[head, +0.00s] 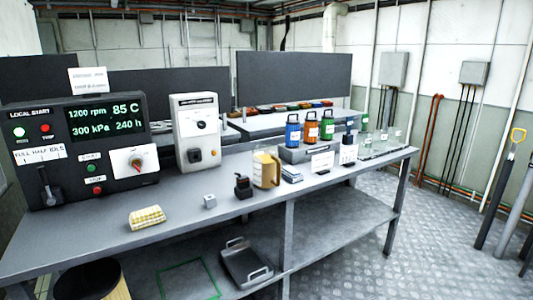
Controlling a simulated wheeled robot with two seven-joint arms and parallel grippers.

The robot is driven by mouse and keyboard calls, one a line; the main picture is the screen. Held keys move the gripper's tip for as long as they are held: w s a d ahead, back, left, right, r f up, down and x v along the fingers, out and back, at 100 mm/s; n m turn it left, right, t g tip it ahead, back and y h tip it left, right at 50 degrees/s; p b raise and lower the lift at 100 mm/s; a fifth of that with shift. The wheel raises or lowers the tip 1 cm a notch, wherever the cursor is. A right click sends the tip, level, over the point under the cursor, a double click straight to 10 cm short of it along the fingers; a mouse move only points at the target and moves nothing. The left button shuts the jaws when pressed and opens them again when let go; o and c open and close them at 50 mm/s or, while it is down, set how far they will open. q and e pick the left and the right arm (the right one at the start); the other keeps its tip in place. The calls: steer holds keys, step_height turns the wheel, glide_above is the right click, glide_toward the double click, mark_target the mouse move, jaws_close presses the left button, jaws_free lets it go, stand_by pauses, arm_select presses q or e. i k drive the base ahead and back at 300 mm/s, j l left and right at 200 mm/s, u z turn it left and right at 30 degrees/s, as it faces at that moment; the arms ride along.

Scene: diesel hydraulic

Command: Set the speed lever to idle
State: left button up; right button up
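The speed lever (29,178) is a dark lever at the lower left of the black LOCAL START panel (70,112), at the left of the bench. A white label reading FULL, HALF, IDLE (40,153) is above it. The lever's top appears to lean left, toward the FULL end, but it is small and dark against the panel. The panel's display (105,118) reads 1200 rpm, 85 C, 300 kPa and 240 h. Neither of my grippers is in view.
A grey-white control box (197,130) stands right of the panel. The bench front before the lever is clear.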

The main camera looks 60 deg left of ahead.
mark_target(52, 199)
steer(key=u, duration=3.25)
steer(key=i+j, duration=0.1)
steer(key=j, duration=0.25)
steer(key=i+j, duration=0.15)
steer(key=j, duration=0.2)
steer(key=i+j, duration=0.1)
steer(key=j, duration=0.25)
steer(key=i+j, duration=0.15)
steer(key=j, duration=0.2)
steer(key=i+j, duration=0.1)
steer(key=j, duration=0.2)
steer(key=i+j, duration=0.15)
steer(key=j, duration=0.2)
steer(key=u, duration=0.05)
